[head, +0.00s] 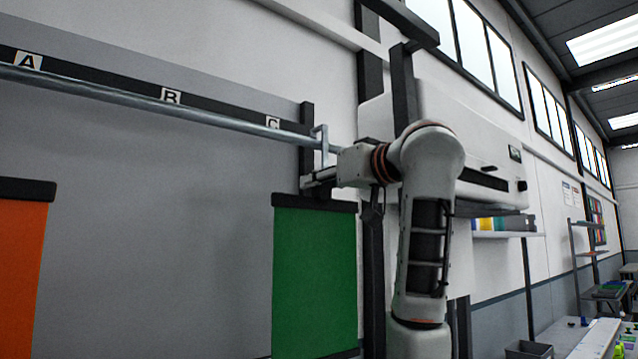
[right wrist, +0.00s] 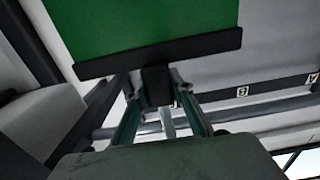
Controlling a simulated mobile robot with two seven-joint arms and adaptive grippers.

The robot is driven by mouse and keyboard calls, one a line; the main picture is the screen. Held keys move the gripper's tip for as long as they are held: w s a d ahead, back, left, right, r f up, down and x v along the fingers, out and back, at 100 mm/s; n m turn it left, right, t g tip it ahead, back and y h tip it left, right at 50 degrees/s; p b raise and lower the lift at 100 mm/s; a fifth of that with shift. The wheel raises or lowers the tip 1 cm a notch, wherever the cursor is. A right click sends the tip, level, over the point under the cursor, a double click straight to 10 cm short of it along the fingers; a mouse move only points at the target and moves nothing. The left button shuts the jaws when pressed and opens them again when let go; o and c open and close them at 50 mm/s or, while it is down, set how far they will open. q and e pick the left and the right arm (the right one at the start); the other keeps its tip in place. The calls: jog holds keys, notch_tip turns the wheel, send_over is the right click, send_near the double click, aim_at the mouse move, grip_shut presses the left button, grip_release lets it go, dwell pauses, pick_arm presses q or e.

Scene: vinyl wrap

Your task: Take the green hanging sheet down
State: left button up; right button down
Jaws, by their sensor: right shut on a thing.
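The green sheet (head: 314,275) hangs upright below a dark top bar (head: 314,202), just right of the C label. My right gripper (head: 318,183) reaches in from the right at the bar's upper edge. In the right wrist view, its fingers (right wrist: 164,92) are shut on a dark block at the middle of the bar (right wrist: 205,45), with the green cloth (right wrist: 145,22) beyond it. A metal hook (head: 320,143) shows at the rail just above the gripper; whether it bears the sheet is hard to tell. My left gripper is not in view.
A metal rail (head: 130,98) runs along the wall under labels A, B and C. An orange sheet (head: 20,270) hangs at the far left. A pale wall unit with a dark slot (head: 480,182) and a shelf (head: 508,235) stand to the right. The grey panel between the sheets is clear.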

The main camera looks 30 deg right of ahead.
jog(key=shift+s+b, duration=0.3)
jog(key=shift+b, duration=0.05)
jog(key=shift+s+b, duration=0.25)
jog(key=shift+b, duration=0.05)
jog(key=shift+s+b, duration=0.3)
jog(key=shift+s, duration=0.1)
pick_arm(q)
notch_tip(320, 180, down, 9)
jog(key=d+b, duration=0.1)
jog(key=b, duration=0.7)
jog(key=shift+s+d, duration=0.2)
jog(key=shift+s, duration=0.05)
pick_arm(e)
jog(key=s+d, duration=0.1)
jog(key=s, duration=1)
